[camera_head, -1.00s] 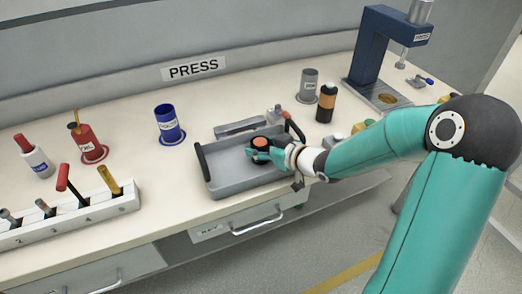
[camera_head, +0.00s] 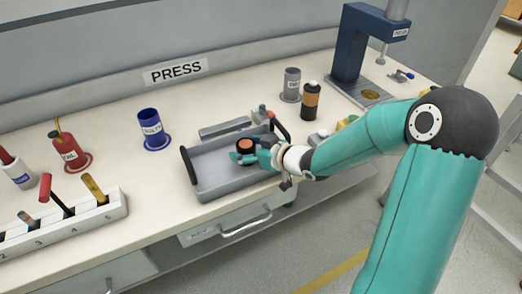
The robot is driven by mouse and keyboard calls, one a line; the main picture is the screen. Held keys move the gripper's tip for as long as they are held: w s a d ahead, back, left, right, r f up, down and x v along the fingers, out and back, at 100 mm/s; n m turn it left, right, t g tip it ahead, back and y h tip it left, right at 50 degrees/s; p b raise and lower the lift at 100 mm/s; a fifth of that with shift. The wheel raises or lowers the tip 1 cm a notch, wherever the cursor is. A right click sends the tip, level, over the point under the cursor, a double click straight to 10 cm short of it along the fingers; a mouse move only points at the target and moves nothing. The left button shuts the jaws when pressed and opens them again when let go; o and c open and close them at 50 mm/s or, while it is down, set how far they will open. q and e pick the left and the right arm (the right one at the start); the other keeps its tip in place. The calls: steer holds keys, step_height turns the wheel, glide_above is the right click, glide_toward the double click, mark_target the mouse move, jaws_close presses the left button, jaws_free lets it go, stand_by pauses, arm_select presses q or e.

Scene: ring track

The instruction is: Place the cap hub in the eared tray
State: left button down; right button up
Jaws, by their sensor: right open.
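The cap hub (camera_head: 245,145), a small black round part with an orange top, sits inside the grey eared tray (camera_head: 215,187) near its middle. The tray has a dark upright handle at each end. My right gripper (camera_head: 246,156) reaches in from the right, low over the tray. Its teal fingers are open beside the hub and partly hide its lower side. Whether they touch it I cannot tell. My left gripper is not in view.
A blue cup (camera_head: 150,127), a red cup (camera_head: 69,150) and a white slotted rack (camera_head: 105,215) stand to the left. A grey cup (camera_head: 292,82) and a dark orange-banded bottle (camera_head: 311,100) stand behind right, before a blue press (camera_head: 349,50).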

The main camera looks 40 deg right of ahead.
steer(key=p+v, duration=0.2)
steer(key=v, duration=0.8)
steer(key=shift+s+d+r, duration=0.1)
steer(key=shift+s+d, duration=0.1)
steer(key=shift+s, duration=0.05)
steer(key=shift+s+r, duration=0.2)
steer(key=shift+s, duration=0.5)
